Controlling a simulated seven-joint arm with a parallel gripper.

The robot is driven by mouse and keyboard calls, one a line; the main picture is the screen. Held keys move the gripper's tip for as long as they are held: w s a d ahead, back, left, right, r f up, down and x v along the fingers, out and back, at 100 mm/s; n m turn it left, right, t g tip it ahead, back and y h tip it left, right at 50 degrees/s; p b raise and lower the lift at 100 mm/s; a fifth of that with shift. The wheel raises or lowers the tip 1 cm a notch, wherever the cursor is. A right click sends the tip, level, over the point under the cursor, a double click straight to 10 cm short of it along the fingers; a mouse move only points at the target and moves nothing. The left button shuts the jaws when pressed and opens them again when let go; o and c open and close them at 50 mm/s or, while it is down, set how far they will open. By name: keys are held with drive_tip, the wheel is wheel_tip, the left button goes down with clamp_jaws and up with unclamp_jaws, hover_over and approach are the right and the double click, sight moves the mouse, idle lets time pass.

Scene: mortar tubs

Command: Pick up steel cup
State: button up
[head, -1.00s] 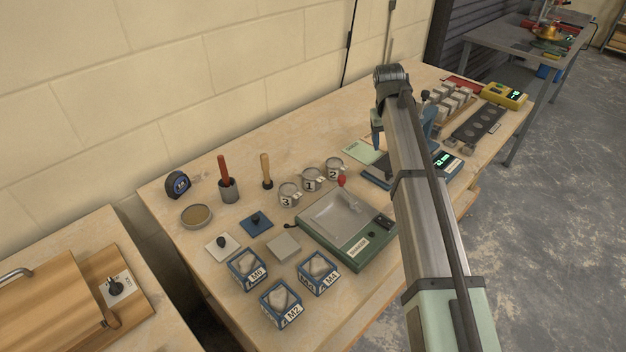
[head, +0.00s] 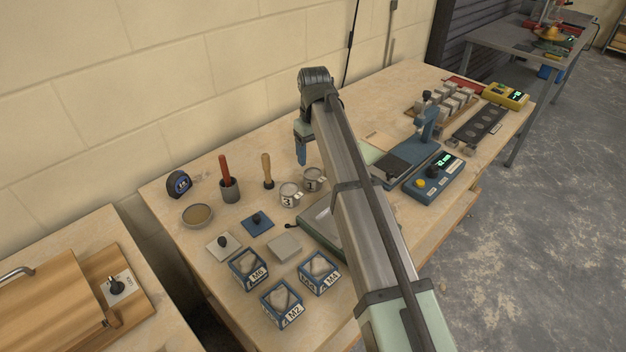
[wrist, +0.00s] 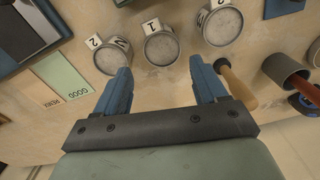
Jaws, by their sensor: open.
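Three steel cups with numbered white tags stand in a row on the bench. In the head view, cup 3 (head: 290,195) and cup 1 (head: 314,180) show, while cup 2 is hidden behind my arm. The wrist view shows cup 2 (wrist: 113,56), cup 1 (wrist: 161,48) and cup 3 (wrist: 222,26). My gripper (head: 301,158) is above the back of the bench near the cups. In the wrist view, my gripper (wrist: 162,82) is open, with its blue fingers apart and nothing between them. Cup 1 lies just beyond the gap, and cup 2 is near the left fingertip.
A wooden-handled tool (head: 266,171) stands near cup 3, close to the right finger in the wrist view. A grey pot (head: 229,192) holds a red-handled tool. A green tray (head: 316,222) sits in front of the cups, partly behind my arm. A green card (wrist: 66,76) lies left.

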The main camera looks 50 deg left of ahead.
sight(313, 173)
wheel_tip(313, 173, down, 9)
drive_tip(key=shift+s+f, duration=0.1)
drive_tip(key=shift+s, duration=0.05)
idle(0.4)
drive_tip(key=c, duration=1)
